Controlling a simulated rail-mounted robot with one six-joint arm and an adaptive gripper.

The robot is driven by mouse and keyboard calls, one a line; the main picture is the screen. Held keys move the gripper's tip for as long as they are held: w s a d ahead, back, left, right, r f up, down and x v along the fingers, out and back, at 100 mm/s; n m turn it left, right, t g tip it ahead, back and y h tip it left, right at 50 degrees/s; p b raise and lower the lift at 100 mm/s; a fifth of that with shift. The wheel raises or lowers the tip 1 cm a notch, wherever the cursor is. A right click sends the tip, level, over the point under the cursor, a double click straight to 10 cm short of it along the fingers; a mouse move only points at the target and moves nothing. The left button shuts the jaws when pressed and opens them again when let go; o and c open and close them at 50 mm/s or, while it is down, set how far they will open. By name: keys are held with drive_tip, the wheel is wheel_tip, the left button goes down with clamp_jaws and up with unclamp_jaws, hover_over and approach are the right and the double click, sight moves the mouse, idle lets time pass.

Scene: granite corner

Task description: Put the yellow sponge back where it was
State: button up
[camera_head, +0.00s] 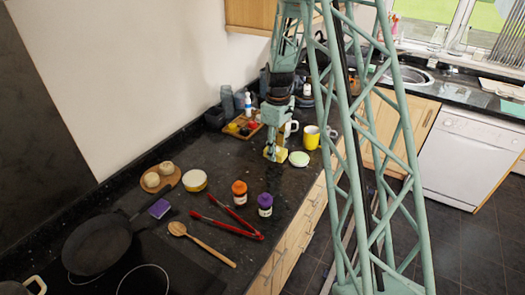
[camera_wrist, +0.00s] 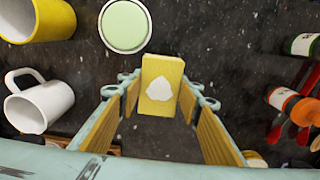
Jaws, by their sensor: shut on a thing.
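The yellow sponge (camera_wrist: 160,85), a block with a white mark on its face, is between my fingers in the wrist view. My gripper (camera_wrist: 160,97) is shut on it. In the head view my gripper (camera_head: 275,150) is low over the dark counter (camera_head: 215,160), and the yellow sponge (camera_head: 282,155) shows at its tips, partly hidden. I cannot tell whether the sponge touches the counter. A round pale-green-topped thing (camera_head: 299,159) is close on its right; it also shows in the wrist view (camera_wrist: 124,25).
A yellow mug (camera_head: 311,137) and a white mug (camera_head: 291,128) stand close behind my gripper. A wooden tray (camera_head: 232,131) with small items is to the left. An orange-topped jar (camera_head: 239,190), a purple-topped jar (camera_head: 265,202) and red tongs (camera_head: 232,226) are nearer the front.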

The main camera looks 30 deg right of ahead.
drive_tip(key=w, duration=0.2)
drive_tip(key=w+a, duration=0.1)
drive_tip(key=w, duration=0.1)
drive_tip(key=w+a, duration=0.1)
drive_tip(key=w, duration=0.1)
drive_tip(key=shift+w+f, duration=0.35)
drive_tip(key=shift+w, duration=0.05)
drive_tip(key=shift+w+a, duration=0.15)
drive_tip(key=shift+w, duration=0.25)
drive_tip(key=shift+f, duration=1.75)
drive_tip(key=shift+f, duration=0.15)
drive_tip(key=o, duration=0.8)
drive_tip(key=shift+o, duration=0.2)
wheel_tip(320, 180, up, 12)
